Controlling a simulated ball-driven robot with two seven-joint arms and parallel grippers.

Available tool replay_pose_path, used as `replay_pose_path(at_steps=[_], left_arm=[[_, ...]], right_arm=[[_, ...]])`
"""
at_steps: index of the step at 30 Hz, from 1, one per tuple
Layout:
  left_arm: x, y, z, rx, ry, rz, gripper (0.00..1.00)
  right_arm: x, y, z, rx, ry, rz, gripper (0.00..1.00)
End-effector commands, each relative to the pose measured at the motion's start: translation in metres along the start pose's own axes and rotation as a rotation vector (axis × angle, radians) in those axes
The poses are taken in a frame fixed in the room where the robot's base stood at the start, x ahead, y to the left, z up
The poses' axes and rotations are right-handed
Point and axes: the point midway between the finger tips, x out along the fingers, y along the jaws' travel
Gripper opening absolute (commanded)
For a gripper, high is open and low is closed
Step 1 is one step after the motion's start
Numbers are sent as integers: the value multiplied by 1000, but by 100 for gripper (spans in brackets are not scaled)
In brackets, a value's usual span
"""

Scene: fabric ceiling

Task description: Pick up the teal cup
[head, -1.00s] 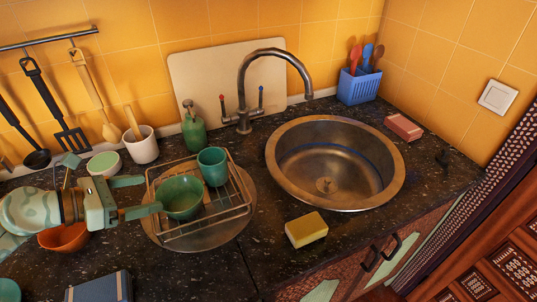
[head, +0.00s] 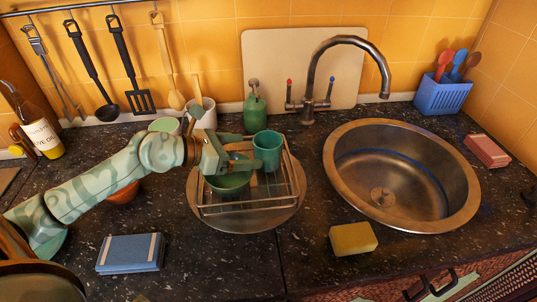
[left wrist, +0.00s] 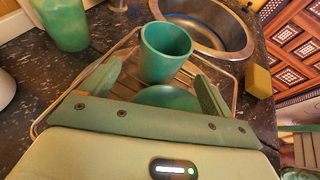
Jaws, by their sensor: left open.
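The teal cup (head: 267,151) stands upright in the wire dish rack (head: 246,209), at its back, behind a green bowl (head: 228,184). In the left wrist view the cup (left wrist: 165,53) stands just beyond my fingertips, roughly between their lines. My left gripper (head: 243,152) is open and empty. It is above the bowl and to the left of the cup, with its fingers pointing at the cup. In the left wrist view its two fingers (left wrist: 155,82) are spread apart, with part of the bowl (left wrist: 168,97) showing between them. My right gripper is not in view.
The metal sink (head: 390,190) is right of the rack, with a yellow sponge (head: 353,238) in front. A green soap bottle (head: 254,108) and the tap (head: 318,80) stand behind. The counter before the rack is clear.

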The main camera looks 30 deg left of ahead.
Motion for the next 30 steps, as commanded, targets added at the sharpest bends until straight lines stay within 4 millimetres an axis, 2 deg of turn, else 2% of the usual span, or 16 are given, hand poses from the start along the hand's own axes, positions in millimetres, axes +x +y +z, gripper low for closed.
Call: replay_pose_path(at_steps=[7, 10, 16, 17, 22, 30], left_arm=[[39, -3, 1, -2, -2, 0, 86], [46, -3, 2, 0, -1, 0, 86], [46, -3, 2, 0, 1, 0, 86], [46, -3, 2, 0, 1, 0, 81], [46, -3, 2, 0, 0, 0, 33], [45, -3, 3, 1, -1, 0, 33]], right_arm=[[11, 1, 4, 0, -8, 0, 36], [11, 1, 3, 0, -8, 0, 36], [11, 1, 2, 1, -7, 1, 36], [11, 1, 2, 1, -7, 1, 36], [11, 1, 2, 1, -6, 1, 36], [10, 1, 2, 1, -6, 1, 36]])
